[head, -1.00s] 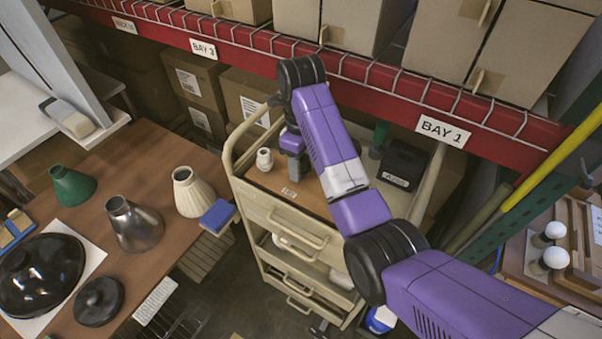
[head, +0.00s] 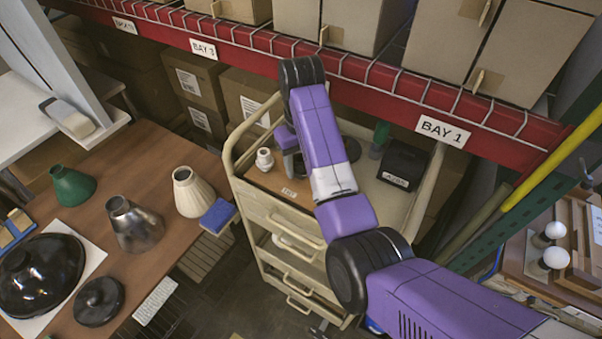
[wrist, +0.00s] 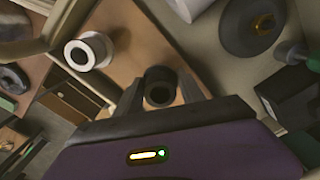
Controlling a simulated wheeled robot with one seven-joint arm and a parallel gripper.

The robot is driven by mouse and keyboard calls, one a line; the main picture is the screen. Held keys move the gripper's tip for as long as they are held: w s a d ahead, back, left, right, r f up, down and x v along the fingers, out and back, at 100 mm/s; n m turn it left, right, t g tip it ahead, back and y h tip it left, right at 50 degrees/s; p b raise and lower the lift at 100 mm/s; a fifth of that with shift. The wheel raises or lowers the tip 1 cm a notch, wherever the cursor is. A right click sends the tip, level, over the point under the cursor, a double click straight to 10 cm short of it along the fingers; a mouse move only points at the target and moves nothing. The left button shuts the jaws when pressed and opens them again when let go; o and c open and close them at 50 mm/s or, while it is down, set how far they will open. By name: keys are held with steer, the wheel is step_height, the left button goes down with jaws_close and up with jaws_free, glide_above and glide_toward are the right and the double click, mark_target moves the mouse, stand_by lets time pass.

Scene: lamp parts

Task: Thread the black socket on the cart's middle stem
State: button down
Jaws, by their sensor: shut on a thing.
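My gripper (wrist: 161,95) is shut on the black socket (wrist: 160,74), a short dark cylinder with an open bore, seen from above in the wrist view. The socket is over the brown board on the cart top; I cannot tell whether it touches the board. In the head view my gripper (head: 291,166) is over the cart (head: 268,206), partly behind my arm, and the socket cannot be made out. A dark round base (wrist: 240,38) with a small brass stem (wrist: 263,23) stands on the cart top, apart from the socket. No other stem shows clearly.
A white socket (wrist: 88,52) stands on the board left of the gripper. A black box (head: 405,165) and a green bottle (head: 380,138) stand on the cart's right. The red shelf beam (head: 370,88) runs behind. Lampshades (head: 135,225) stand on the left table.

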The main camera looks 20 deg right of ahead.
steer(key=shift+s+f, duration=0.2)
steer(key=shift+f, duration=0.1)
steer(key=shift+m, duration=0.4)
steer(key=c, duration=0.6)
jaws_free()
steer(key=shift+w+r, duration=0.1)
steer(key=shift+w+r, duration=0.1)
steer(key=shift+r, duration=0.05)
steer(key=shift+w+r, duration=0.15)
steer(key=shift+r, duration=0.55)
steer(key=shift+s+r, duration=0.2)
steer(key=shift+r, duration=2.9)
steer(key=shift+a, duration=0.1)
